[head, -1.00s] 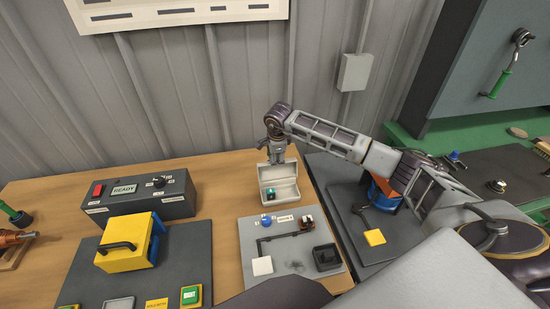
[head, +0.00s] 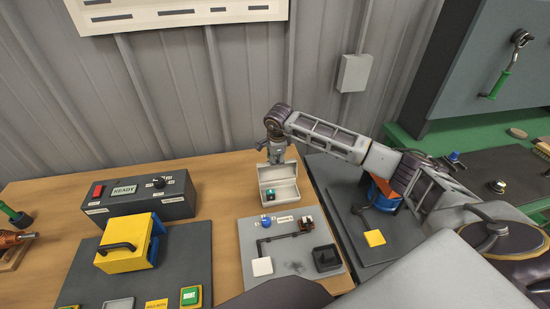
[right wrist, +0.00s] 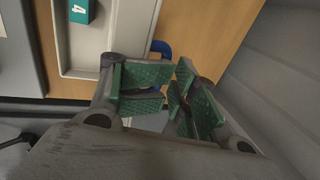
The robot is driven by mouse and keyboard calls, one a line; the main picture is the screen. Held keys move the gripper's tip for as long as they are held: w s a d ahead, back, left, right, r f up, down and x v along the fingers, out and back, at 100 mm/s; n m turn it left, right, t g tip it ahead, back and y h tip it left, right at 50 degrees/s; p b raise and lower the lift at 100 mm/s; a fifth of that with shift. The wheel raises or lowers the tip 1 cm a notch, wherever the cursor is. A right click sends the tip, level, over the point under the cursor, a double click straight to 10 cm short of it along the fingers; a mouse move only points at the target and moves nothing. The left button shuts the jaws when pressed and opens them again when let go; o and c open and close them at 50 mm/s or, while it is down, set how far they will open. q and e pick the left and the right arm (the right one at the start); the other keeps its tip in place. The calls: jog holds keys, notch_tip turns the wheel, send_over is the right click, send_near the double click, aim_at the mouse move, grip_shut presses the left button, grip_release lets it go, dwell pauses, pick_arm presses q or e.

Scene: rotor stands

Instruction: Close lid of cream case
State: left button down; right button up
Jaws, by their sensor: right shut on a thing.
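The cream case (head: 280,193) stands on the wooden bench behind the grey panel with its lid (head: 277,172) raised at the back. A teal block (head: 270,194) lies in it. The right wrist view shows the case tray (right wrist: 118,68) and the block (right wrist: 81,10) marked 4. My right gripper (head: 275,160) points down at the lid's top edge and is shut on the lid. In the right wrist view its green pads (right wrist: 178,97) largely hide the lid, and a blue piece (right wrist: 162,47) shows beside them. My left gripper is not in view.
A grey panel (head: 245,240) with a blue knob, white square and black socket lies in front of the case. A dark READY box (head: 140,195) and yellow cover (head: 125,242) stand left. A dark board with a yellow square (head: 375,238) lies right. Bare wood is left of the case.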

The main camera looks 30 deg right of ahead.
jog(key=shift+s+f+p, duration=0.3)
jog(key=shift+s+f, duration=0.05)
jog(key=shift+s, duration=0.1)
jog(key=shift+c, duration=1.2)
jog(key=shift+o, duration=0.2)
jog(key=o, duration=0.8)
jog(key=shift+o, duration=0.2)
jog(key=shift+r, duration=0.1)
jog(key=shift+w+p+v, duration=0.15)
jog(key=shift+p+v, duration=0.6)
jog(key=shift+v, duration=0.8)
jog(key=shift+w+p+v, duration=0.1)
jog(key=shift+p+v, duration=0.6)
jog(key=shift+v, duration=0.9)
